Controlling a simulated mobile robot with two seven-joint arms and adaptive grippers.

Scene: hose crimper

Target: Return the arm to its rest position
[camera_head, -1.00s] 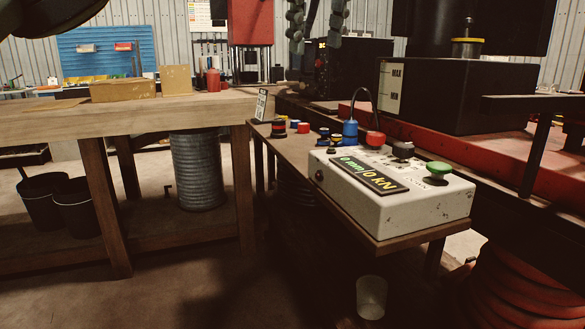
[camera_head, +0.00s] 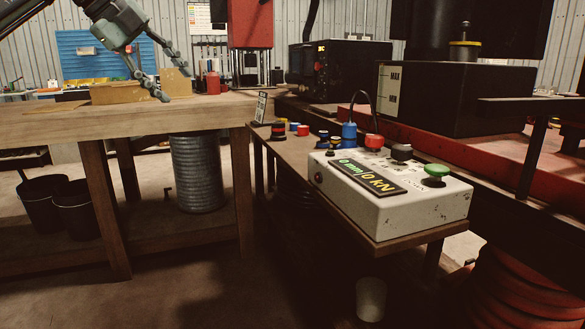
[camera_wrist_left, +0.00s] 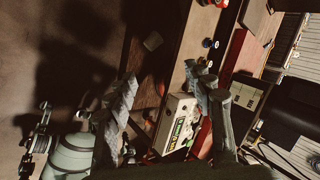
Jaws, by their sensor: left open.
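My left gripper (camera_head: 169,77) hangs from the upper left in the head view, its arm reaching in from the left edge. Its two jointed fingers are spread and nothing is between them. It appears in front of the cardboard boxes on the wooden workbench (camera_head: 150,118); I cannot tell its exact height above the bench. In the left wrist view the open fingers (camera_wrist_left: 162,76) frame the white control box (camera_wrist_left: 177,122), which lies beyond them.
The control box (camera_head: 385,200) with green, black and red buttons sits on a small wooden shelf (camera_head: 393,245). Colored caps (camera_head: 290,127) lie behind it. A black tank (camera_head: 455,98) stands at the right. Buckets (camera_head: 75,207) and a metal drum (camera_head: 198,170) stand low at the left.

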